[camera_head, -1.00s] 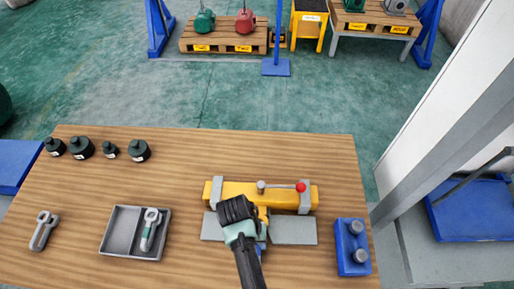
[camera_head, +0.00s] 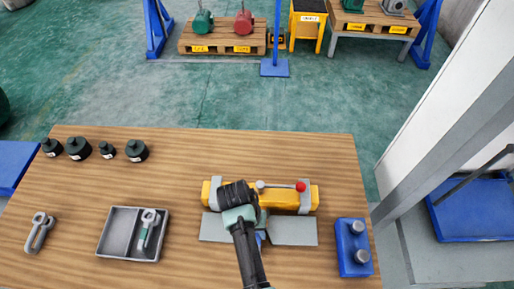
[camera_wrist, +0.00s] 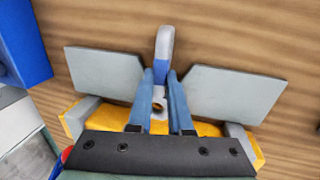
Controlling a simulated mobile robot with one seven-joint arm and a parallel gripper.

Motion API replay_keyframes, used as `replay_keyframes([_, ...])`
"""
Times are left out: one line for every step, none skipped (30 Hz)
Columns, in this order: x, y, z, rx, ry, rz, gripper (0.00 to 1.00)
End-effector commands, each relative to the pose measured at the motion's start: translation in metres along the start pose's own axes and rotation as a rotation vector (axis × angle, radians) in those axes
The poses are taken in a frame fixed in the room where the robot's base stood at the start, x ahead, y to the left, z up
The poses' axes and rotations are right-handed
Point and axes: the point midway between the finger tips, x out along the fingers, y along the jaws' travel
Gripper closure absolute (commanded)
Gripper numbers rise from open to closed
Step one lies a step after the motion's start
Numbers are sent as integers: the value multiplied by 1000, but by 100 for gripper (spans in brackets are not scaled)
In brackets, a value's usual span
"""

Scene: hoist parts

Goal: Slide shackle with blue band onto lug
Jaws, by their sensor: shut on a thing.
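My gripper (camera_wrist: 161,76) is shut on the shackle with the blue band (camera_wrist: 164,44); its rounded grey and blue end sticks out past the fingertips in the wrist view. A small grey piece with a hole (camera_wrist: 158,112) shows between the fingers; I cannot tell whether it is the lug or part of the shackle. In the head view my gripper and wrist hide most of the shackle, with only a bit of blue showing. The yellow fixture (camera_head: 283,194) lies right under my wrist, with grey clamps at its ends. The lug is not clearly seen.
Two grey plates (camera_head: 293,231) lie in front of the fixture. A red-knobbed pin (camera_head: 300,187) lies along it. A blue block with two pegs (camera_head: 352,245) stands right. A grey tray (camera_head: 104,240) holds a green-banded shackle (camera_head: 148,228); a plain shackle (camera_head: 40,232) lies left. Several black weights (camera_head: 78,148) stand behind.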

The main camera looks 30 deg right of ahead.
Motion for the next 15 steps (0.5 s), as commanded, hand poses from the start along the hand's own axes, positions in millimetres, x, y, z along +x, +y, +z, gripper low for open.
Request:
replay_keyframes([0,0,-1,1,1,0,79])
replay_keyframes([0,0,-1,1,1,0,73])
replay_keyframes([0,0,-1,1,1,0,66])
replay_keyframes([0,0,-1,0,1,0,61])
replay_keyframes([0,0,-1,0,1,0,55])
replay_keyframes([0,0,-1,0,1,0,48])
replay_keyframes([0,0,0,0,0,0,47])
replay_keyframes([0,0,0,0,0,0,47])
replay_keyframes([0,0,0,0,0,0,47])
replay_keyframes([0,0,0,0,0,0,47])
replay_keyframes([0,0,0,0,0,0,47])
replay_keyframes([0,0,0,0,0,0,47])
replay_keyframes([0,0,0,0,-1,0,47])
replay_keyframes([0,0,0,0,-1,0,47])
replay_keyframes([0,0,0,0,-1,0,47])
